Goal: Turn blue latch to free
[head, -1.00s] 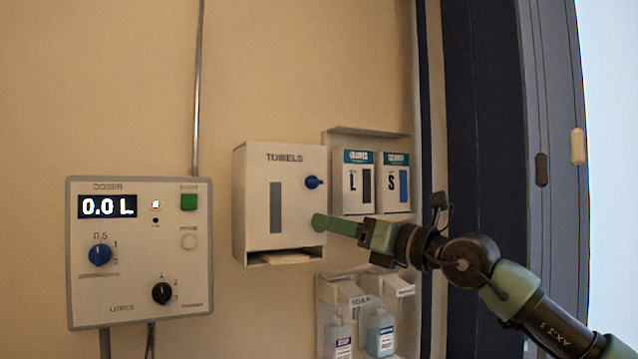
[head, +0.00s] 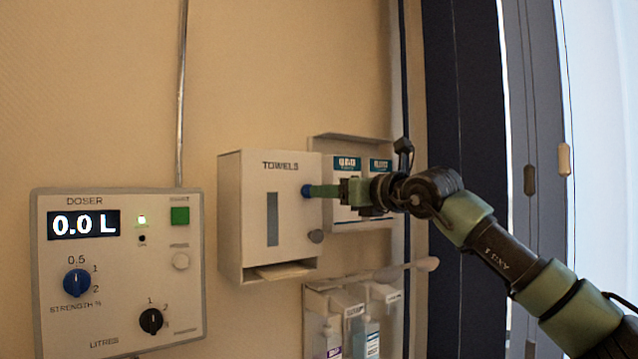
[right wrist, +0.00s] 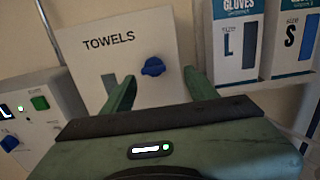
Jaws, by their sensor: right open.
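The blue latch (head: 307,193) is on the front of the white TOWELS dispenser (head: 245,235), near its right edge. In the right wrist view the latch (right wrist: 153,67) is a round knob whose short handle lies roughly sideways. My right gripper (head: 322,191) comes in from the right, its green fingertips at the latch and partly covering it in the head view. In the right wrist view its fingers (right wrist: 160,75) are spread, with the latch appearing between their tips. I cannot tell whether they touch it. My left gripper is not in view.
Glove boxes (head: 346,164) are close on the right, behind my gripper. Soap bottles in a holder (head: 350,300), with a lever (head: 427,264), are below. The DOSER panel (head: 190,290) is at left.

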